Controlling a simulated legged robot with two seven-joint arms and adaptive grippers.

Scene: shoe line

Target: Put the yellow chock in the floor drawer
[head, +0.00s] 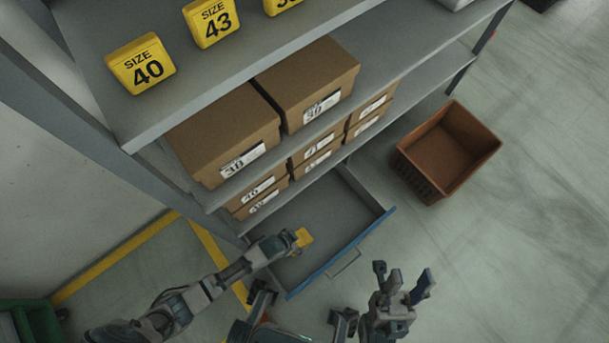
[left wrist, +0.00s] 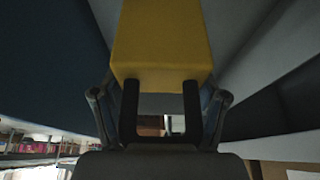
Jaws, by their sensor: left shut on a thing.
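The yellow chock (head: 304,237) is held by my left gripper (head: 293,240), over the left part of the open floor drawer in the head view. In the left wrist view the chock (left wrist: 161,45) fills the top middle, between the two fingers of the left gripper (left wrist: 160,100). The floor drawer (head: 335,213) is pulled out, grey inside with a blue front, and looks empty. I cannot tell whether the chock touches the drawer floor. My right gripper (head: 405,285) is open and empty, in front of the drawer and to its right.
A grey shelf rack (head: 300,62) stands above the drawer, with brown shoe boxes (head: 308,85) and yellow size signs (head: 141,63). An orange-brown crate (head: 447,150) stands on the floor to the right. A green bin (head: 38,320) is at the lower left.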

